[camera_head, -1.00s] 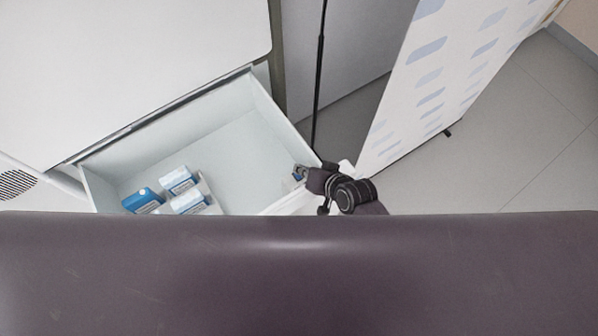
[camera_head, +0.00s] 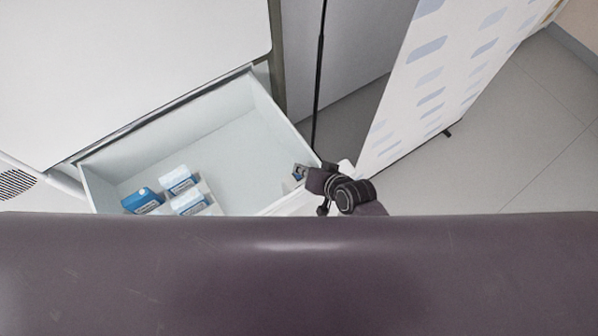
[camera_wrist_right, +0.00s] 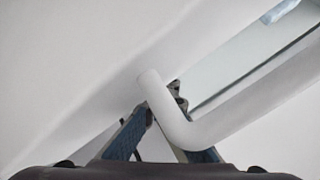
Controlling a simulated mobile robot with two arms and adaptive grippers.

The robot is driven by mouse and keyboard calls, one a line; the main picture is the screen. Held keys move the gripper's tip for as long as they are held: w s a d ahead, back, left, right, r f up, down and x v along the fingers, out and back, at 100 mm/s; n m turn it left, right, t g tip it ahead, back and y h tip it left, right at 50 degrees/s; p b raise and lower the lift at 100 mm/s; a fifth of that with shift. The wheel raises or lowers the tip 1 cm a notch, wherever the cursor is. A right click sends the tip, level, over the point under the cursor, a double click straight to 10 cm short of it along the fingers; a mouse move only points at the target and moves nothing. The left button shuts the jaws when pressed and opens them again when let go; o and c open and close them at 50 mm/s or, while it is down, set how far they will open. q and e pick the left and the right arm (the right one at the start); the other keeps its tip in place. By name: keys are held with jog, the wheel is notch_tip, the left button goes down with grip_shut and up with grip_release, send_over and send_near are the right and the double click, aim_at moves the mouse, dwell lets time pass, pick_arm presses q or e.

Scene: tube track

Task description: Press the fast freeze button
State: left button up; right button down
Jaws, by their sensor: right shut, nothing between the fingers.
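No fast freeze button can be made out in either view. My right gripper (camera_head: 300,173) is at the front right corner of the pulled-out white drawer (camera_head: 262,100). In the right wrist view my gripper (camera_wrist_right: 176,92) has its fingers shut and empty. A white bent bar (camera_wrist_right: 178,122), like a handle, crosses in front of the fingers and hides part of them. I cannot tell whether they touch it. My left gripper is not in view.
A blue-topped box (camera_head: 142,200) and several blue-and-white boxes (camera_head: 178,180) stand at the drawer's left. The white cabinet top (camera_head: 130,60) lies behind. A white patterned panel (camera_head: 440,85) stands right of my gripper. Grey floor (camera_head: 520,130) is free further right.

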jog(key=shift+s+d+f+b, duration=0.1)
jog(key=shift+s+f+b, duration=0.15)
jog(key=shift+f, duration=0.35)
jog(key=shift+s+d+f+b, duration=0.1)
jog(key=shift+s+f, duration=0.25)
jog(key=shift+f, duration=0.2)
jog(key=shift+r+g, duration=0.1)
jog(key=shift+g, duration=0.2)
jog(key=shift+s+d+r+p, duration=0.1)
jog(key=shift+s+r+p, duration=0.1)
jog(key=shift+p, duration=0.35)
jog(key=shift+s+d, duration=0.1)
jog(key=shift+r, duration=0.1)
jog(key=r+p, duration=0.1)
jog(key=p, duration=0.1)
jog(key=r+p, duration=0.1)
jog(key=r, duration=0.1)
jog(key=r+p, duration=0.2)
jog(key=shift+w+r+p, duration=0.25)
jog(key=shift+w+p, duration=0.05)
jog(key=shift+w+a, duration=0.1)
jog(key=shift+a, duration=0.1)
